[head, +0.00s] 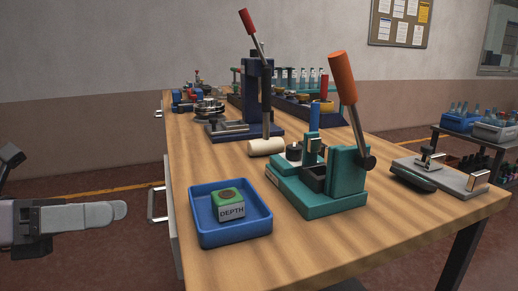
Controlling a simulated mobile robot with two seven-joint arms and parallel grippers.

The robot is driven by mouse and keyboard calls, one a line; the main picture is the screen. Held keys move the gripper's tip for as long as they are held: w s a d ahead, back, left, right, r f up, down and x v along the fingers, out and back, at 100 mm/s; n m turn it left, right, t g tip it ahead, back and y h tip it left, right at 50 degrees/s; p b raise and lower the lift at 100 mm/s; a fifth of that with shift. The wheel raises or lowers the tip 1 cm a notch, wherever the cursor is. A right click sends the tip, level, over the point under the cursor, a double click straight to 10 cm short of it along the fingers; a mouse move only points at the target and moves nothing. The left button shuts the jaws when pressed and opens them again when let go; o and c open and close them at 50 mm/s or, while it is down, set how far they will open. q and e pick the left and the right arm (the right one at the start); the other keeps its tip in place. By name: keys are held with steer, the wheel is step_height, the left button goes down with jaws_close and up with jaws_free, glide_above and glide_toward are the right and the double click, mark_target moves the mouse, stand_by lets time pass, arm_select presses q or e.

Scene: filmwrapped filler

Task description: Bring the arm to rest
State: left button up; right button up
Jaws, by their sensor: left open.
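My left gripper (112,212) is at the left edge of the head view, beside the wooden bench and off its left side. Its pale grey finger points right, towards the bench. It is open, with nothing seen in it and touching nothing. My right gripper is not in view.
The wooden bench (270,258) has a metal handle (152,204) on its left side, near my left gripper. A blue tray (262,228) holding a green-topped "DEPTH" block (231,211) sits at the near left corner. A teal lever press (320,196) stands beside it.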

arm_select(q)
steer(key=w+a+f+n+t+y, duration=0.15)
steer(key=f+n+t+y, duration=0.4)
steer(key=f+n, duration=0.85)
steer(key=w+a+f+n+t+y, duration=0.1)
steer(key=w+f+n+t+y, duration=0.2)
steer(key=f+n+t+y, duration=1)
steer(key=s+d+f+n+g+h, duration=0.3)
steer(key=s+d+f+n+g, duration=0.1)
steer(key=s+f+n+g, duration=0.35)
steer(key=s+d+f+n+g+h, duration=0.2)
steer(key=s+d+f+n+g, duration=0.2)
steer(key=s+f+n+g, duration=0.35)
step_height(320, 180, up, 15)
steer(key=w+a+m+p, duration=0.1)
steer(key=a+p, duration=0.1)
steer(key=p, duration=1.6)
steer(key=shift+f, duration=0.15)
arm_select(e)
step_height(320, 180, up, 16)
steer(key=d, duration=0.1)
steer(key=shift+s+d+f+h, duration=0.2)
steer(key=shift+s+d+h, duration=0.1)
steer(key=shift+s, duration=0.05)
arm_select(q)
steer(key=shift+w, duration=0.1)
